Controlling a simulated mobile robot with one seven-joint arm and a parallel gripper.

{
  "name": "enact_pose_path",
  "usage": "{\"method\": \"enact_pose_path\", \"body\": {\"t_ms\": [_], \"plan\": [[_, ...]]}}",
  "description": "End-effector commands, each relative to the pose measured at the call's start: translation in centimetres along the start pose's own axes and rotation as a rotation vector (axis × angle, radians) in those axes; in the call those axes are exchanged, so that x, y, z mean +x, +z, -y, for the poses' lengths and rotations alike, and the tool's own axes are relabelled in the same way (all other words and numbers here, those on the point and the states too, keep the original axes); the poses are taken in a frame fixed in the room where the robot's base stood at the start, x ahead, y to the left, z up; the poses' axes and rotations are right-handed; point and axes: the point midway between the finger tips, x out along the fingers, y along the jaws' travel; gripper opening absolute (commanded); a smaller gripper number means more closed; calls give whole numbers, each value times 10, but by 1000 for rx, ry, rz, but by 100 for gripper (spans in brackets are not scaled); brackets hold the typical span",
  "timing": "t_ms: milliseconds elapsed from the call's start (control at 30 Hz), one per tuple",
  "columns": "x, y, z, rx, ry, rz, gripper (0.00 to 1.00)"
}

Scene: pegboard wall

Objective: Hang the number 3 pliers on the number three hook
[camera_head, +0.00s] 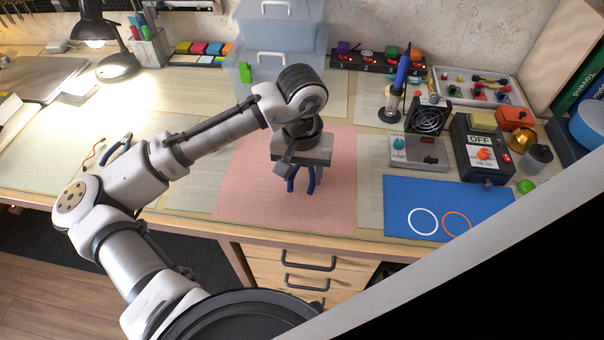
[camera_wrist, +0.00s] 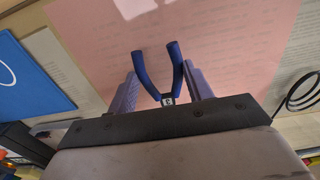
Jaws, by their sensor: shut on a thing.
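The pliers have blue handles (camera_wrist: 140,70) and a small white tag (camera_wrist: 168,100) that seems to read 3, seen in the wrist view. My gripper (camera_wrist: 163,92) is shut on the pliers, with a finger on each side and the handles pointing away from my palm. In the head view my gripper (camera_head: 302,168) is above the pink sheet, and the blue handles (camera_head: 301,182) show below it. The pliers' jaws are hidden by my gripper. The number three hook is not seen in either view.
The pink sheet (camera_head: 245,200) lies on the bench. Clear bins (camera_head: 280,45) stand behind my arm. A blue mat (camera_head: 400,195), a fan (camera_head: 428,118) and switch boxes (camera_head: 480,150) are on the right. Another blue-handled tool (camera_head: 118,148) lies left, partly behind my arm. A lamp (camera_head: 115,65) stands farther left.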

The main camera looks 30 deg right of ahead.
Motion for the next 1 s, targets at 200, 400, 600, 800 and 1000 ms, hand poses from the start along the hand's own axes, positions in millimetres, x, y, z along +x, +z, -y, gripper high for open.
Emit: {"method": "enact_pose_path", "body": {"t_ms": [200, 400, 600, 800, 1000], "plan": [[11, 0, 0, 1, 0, -1, 27], [12, 0, 0, 0, 0, -1, 27], [14, 0, 0, 0, 0, -1, 65], [14, 0, 0, 0, 0, -1, 72], [9, 0, 0, 0, -1, -2, 72]]}}
